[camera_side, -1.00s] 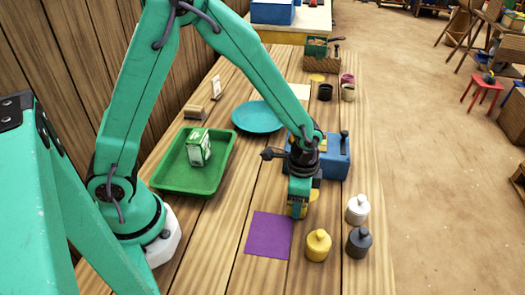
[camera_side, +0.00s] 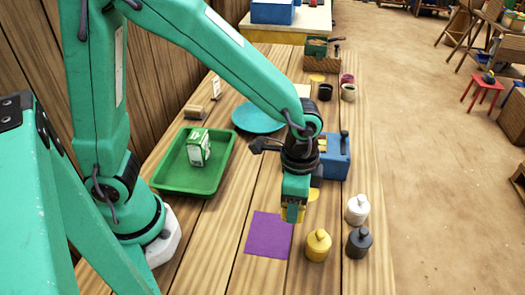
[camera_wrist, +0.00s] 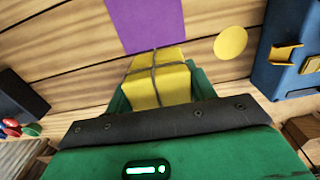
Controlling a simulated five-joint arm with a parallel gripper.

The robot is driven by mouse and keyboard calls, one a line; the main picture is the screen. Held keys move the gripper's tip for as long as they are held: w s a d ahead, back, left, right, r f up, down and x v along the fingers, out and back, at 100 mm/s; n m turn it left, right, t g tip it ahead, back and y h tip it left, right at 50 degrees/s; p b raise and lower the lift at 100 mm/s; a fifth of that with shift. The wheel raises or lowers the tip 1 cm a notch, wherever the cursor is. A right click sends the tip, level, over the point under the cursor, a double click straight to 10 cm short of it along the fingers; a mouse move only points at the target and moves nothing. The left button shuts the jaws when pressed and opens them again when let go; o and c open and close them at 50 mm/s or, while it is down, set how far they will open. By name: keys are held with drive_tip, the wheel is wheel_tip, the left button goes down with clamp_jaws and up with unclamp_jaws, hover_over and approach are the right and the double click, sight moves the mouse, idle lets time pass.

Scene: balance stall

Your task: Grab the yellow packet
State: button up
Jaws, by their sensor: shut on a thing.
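My gripper (camera_side: 293,210) is shut on the yellow packet (camera_wrist: 157,80), which is tied with dark string. In the wrist view the packet sits between the green jaws. In the side view only a small part of the packet (camera_side: 292,214) shows at the jaw tips, near the upper right corner of the purple square (camera_side: 268,235). The square also shows beyond the packet in the wrist view (camera_wrist: 145,22). I cannot tell how far the packet is above the table.
A green tray (camera_side: 160,183) holds a green and white box (camera_side: 199,147). A yellow weight (camera_side: 318,246), a white weight (camera_side: 357,210) and a dark weight (camera_side: 359,243) stand at right. A blue balance (camera_side: 335,158) and a teal plate (camera_side: 250,117) are behind my gripper.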

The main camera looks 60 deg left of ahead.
drive_tip(key=shift+s+d+r, duration=0.6)
drive_tip(key=shift+s+d, duration=0.05)
drive_tip(key=shift+s, duration=0.15)
drive_tip(key=shift+s+d+r, duration=0.6)
drive_tip(key=shift+s+d, duration=0.05)
drive_tip(key=shift+s, duration=0.15)
drive_tip(key=shift+r, duration=0.15)
